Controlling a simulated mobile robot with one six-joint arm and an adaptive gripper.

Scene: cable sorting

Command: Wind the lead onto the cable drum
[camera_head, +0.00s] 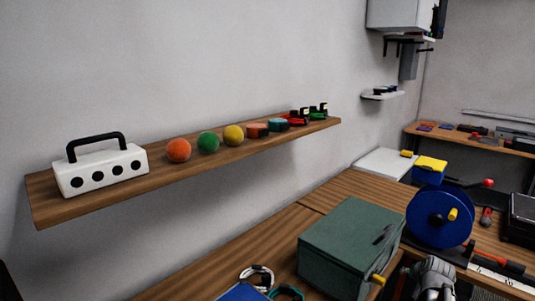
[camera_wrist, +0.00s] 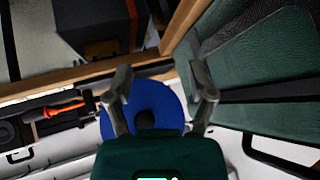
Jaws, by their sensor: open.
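The cable drum (camera_head: 438,232) is a blue disc with a yellow knob (camera_head: 453,214), standing on the wooden bench at the right of the head view. In the wrist view a blue disc (camera_wrist: 174,103) with a dark centre shows behind and between my fingers. My gripper (camera_wrist: 161,92) is open, with nothing visible between its fingertips. I cannot tell its distance from the disc. A white coiled cable (camera_head: 257,271) and a teal coil (camera_head: 288,292) lie at the bottom of the head view. I cannot tell which cable is the lead.
A dark green box (camera_head: 340,245) stands left of the drum. A yellow-topped blue block (camera_head: 429,167) is behind it. A red-handled tool (camera_wrist: 62,109) lies left of the disc. A wall shelf (camera_head: 200,168) holds a white block, balls and small items.

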